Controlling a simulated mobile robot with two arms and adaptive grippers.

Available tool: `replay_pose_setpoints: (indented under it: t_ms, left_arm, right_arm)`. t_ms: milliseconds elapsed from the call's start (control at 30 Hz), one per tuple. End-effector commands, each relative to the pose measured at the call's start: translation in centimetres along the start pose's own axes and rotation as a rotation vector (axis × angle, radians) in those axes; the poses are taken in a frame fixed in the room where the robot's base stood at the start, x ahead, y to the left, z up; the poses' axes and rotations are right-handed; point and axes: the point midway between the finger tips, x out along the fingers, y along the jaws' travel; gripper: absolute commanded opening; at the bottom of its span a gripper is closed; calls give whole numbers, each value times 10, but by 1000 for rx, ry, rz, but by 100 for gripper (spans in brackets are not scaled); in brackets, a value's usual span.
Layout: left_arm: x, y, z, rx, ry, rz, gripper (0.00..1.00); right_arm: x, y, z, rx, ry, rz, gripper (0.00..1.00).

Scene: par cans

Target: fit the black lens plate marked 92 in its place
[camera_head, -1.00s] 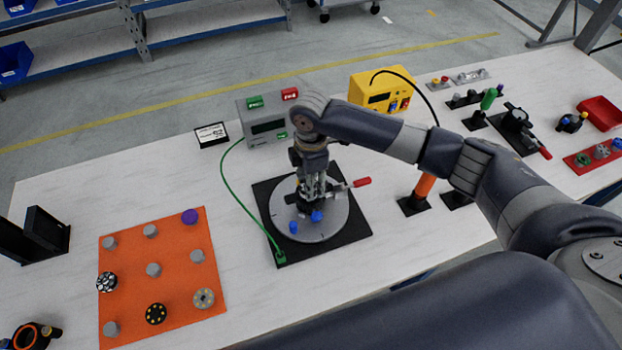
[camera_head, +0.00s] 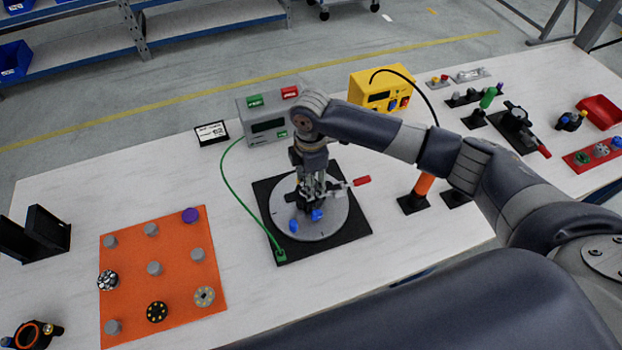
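My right gripper (camera_head: 316,202) points down over a round grey plate (camera_head: 325,228) on a black square base, close to a dark part and two blue knobs. Its fingers overlap the dark part, so I cannot tell whether they hold it. A red-handled lever (camera_head: 362,181) sticks out beside the gripper. On the orange mat (camera_head: 135,259) lie a black disc with yellow dots (camera_head: 157,312), a black disc with white dots (camera_head: 107,280) and a grey disc with a dotted ring (camera_head: 204,296). No mark 92 is readable on any of them. My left gripper is not in view.
A grey box with green and red labels (camera_head: 268,125) stands behind the plate, its green cable running to the base. A small sign (camera_head: 211,133), a yellow box (camera_head: 379,95) and a black stand (camera_head: 45,232) are nearby. White table is bare between mat and base.

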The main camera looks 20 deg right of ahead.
Motion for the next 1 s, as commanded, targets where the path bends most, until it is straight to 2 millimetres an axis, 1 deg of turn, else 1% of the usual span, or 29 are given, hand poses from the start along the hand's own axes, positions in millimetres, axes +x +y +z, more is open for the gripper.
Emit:
replay_pose_setpoints:
  t_ms: [467,500,567,900,1000]
  left_arm:
    - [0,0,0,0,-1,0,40]
    - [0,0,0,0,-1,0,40]
    - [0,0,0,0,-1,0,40]
    - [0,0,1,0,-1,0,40]
    - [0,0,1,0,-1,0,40]
  right_arm:
    - [0,0,0,0,-1,0,46]
    - [0,0,0,0,-1,0,56]
    - [0,0,0,0,-1,0,69]
    - [0,0,0,0,-1,0,70]
    - [-5,0,0,0,0,1,70]
